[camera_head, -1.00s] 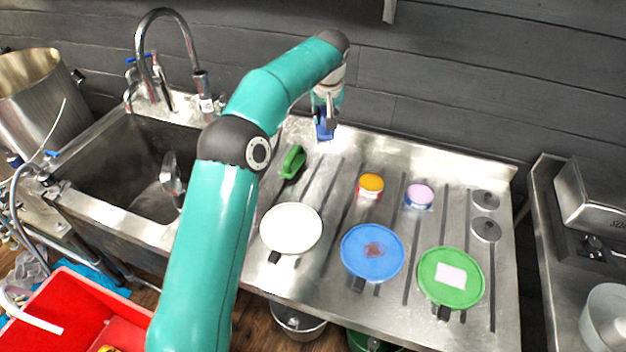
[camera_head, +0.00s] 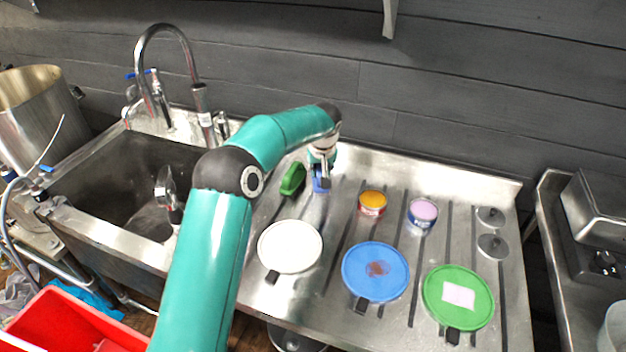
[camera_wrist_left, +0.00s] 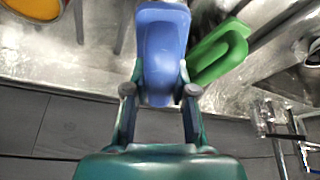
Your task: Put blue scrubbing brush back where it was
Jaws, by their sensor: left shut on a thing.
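The blue scrubbing brush (camera_wrist_left: 163,45) is held between the fingers of my left gripper (camera_wrist_left: 160,92) in the left wrist view. In the head view the brush (camera_head: 320,180) shows as a small blue patch under my left gripper (camera_head: 323,172), low over the back of the steel drainboard (camera_head: 345,185). I cannot tell whether the brush touches the board. A green brush (camera_head: 293,180) lies just left of it, and it also shows close beside the blue one in the left wrist view (camera_wrist_left: 218,52). My right gripper is not in view.
An orange-topped tub (camera_head: 372,203) and a pink-topped tub (camera_head: 422,213) stand to the right. White (camera_head: 290,246), blue (camera_head: 375,290) and green (camera_head: 458,315) round lids or boards lie in front. The sink (camera_head: 120,185) with its tap is left; a dark wall is behind.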

